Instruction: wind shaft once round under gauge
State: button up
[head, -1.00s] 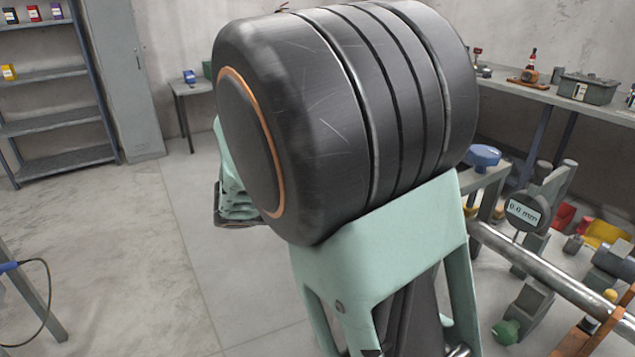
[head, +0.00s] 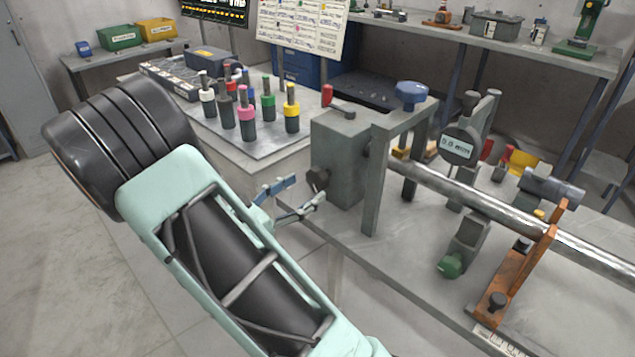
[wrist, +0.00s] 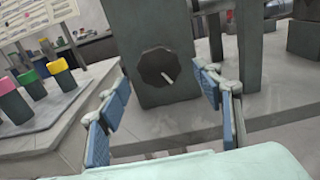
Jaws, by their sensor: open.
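The bare metal shaft (head: 500,205) runs from the grey block (head: 338,160) to the right edge of the head view. A round gauge (head: 459,146) on a grey stand is above it; its small mm digits are hard to read. A dark knob (head: 318,180) is on the block's near face. In the wrist view, the knob (wrist: 160,66) has a white mark pointing down and right. My gripper (head: 304,193) is open in front of the knob, its blue-padded fingers spread to either side. In the wrist view, my gripper (wrist: 162,88) is empty; contact with the knob cannot be told.
A grey frame (head: 375,180) with a blue top knob (head: 412,93) stands close right of the block. An orange bracket (head: 525,265) and a green-knobbed part (head: 449,265) stand by the shaft. Several colour-topped cylinders (head: 247,116) stand left on a plate.

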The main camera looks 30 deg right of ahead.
aim_at(313, 183)
jog(key=x, duration=0.5)
jog(key=shift+d+b, duration=0.25)
jog(key=shift+b, duration=0.05)
jog(key=shift+w, duration=0.1)
jog(key=c, duration=1.2)
